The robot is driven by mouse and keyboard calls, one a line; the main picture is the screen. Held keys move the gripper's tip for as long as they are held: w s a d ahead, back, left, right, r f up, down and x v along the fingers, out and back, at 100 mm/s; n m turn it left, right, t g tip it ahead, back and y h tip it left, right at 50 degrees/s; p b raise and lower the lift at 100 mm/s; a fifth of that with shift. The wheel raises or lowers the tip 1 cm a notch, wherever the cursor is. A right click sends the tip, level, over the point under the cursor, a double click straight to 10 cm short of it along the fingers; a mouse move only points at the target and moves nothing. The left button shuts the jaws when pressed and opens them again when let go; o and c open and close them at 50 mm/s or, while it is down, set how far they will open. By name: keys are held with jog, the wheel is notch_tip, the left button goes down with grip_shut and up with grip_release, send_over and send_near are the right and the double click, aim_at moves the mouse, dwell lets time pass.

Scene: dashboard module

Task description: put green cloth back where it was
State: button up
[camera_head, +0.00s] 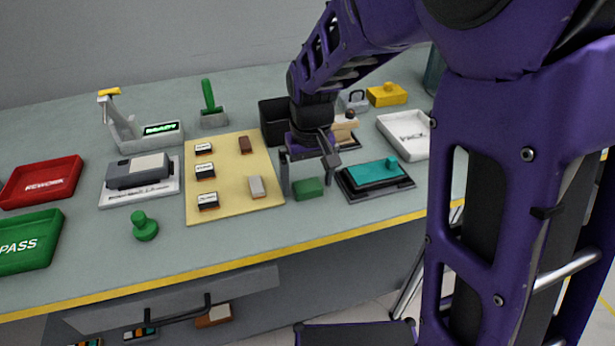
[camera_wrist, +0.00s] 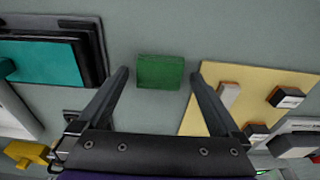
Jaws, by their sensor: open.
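The green cloth (camera_head: 309,188) is a small folded green block lying on the grey bench, between the beige board and the teal device. In the wrist view the green cloth (camera_wrist: 160,72) lies ahead of and between my two fingers. My gripper (camera_head: 309,180) is open and empty, pointing down above the bench beside the cloth. In the wrist view my gripper (camera_wrist: 158,80) shows both fingers spread wide, apart from the cloth. I cannot tell the exact height of the fingertips over the bench.
The beige board (camera_head: 226,207) with several small blocks is left of the cloth. The teal device on a black base (camera_head: 374,178) is close on the right. A black bin (camera_head: 272,121) stands behind. Red and green trays (camera_head: 40,181) lie far left. An open drawer (camera_head: 170,300) is below the bench edge.

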aim_at(310, 190)
notch_tip(310, 190, up, 12)
jog(key=s+p, duration=0.1)
jog(key=p, duration=0.1)
jog(key=shift+s+d, duration=0.2)
